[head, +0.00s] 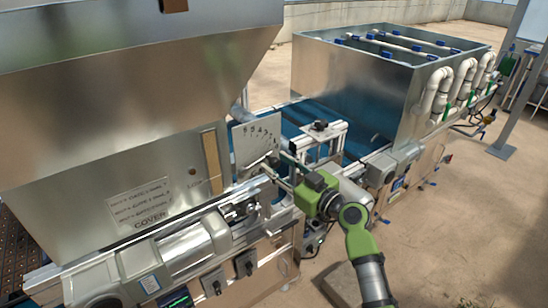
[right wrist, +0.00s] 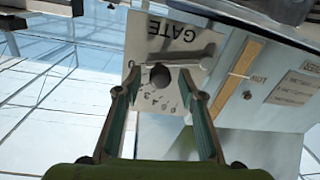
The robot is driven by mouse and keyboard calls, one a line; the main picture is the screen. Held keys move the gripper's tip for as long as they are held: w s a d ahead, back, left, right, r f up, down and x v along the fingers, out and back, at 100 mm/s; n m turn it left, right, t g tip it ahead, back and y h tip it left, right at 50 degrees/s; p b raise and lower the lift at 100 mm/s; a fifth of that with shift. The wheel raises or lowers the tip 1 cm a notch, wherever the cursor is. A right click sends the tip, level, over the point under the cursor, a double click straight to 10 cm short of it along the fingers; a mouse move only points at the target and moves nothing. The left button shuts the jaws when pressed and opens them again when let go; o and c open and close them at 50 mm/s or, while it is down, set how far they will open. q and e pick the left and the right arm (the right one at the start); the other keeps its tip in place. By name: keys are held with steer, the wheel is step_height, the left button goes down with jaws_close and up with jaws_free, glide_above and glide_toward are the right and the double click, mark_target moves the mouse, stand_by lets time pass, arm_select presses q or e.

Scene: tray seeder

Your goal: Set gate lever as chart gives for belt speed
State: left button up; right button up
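The gate dial plate (head: 255,143) is a pale plate with a numbered arc on the hopper's side. In the right wrist view the plate (right wrist: 165,60) is upside down and marked GATE. A grey lever (right wrist: 190,63) crosses it, with a dark round knob (right wrist: 160,77) near the middle. My right gripper (head: 275,170) is at the plate's lower edge; in the wrist view its open fingers (right wrist: 158,94) lie either side of the knob. I cannot tell whether they touch it. A printed chart (head: 139,204) is on the hopper; its lines are too small to read surely. My left gripper is out of view.
A small green-lit display (head: 176,299) and dark switches (head: 245,263) sit on the lower front. A metal bracket frame (head: 322,140) stands over the blue belt (head: 300,115), close to my right arm. A big metal bin (head: 350,85) with white pipes is behind. Concrete floor is free at right.

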steer(key=shift+x, duration=1.05)
steer(key=shift+d, duration=0.1)
jaws_close()
steer(key=n+b, duration=0.1)
steer(key=r+n+b, duration=0.1)
steer(key=b, duration=0.1)
steer(key=shift+s+a+n+b, duration=0.2)
steer(key=shift+a+n+b, duration=0.05)
steer(key=shift+n+b, duration=0.05)
steer(key=shift+s+a+r+n+b, duration=0.15)
steer(key=shift+r+n+b, duration=0.15)
steer(key=shift+r+n, duration=0.15)
steer(key=shift+s+a+r+n, duration=0.1)
steer(key=shift+a+r+n, duration=0.15)
steer(key=shift+n, duration=0.2)
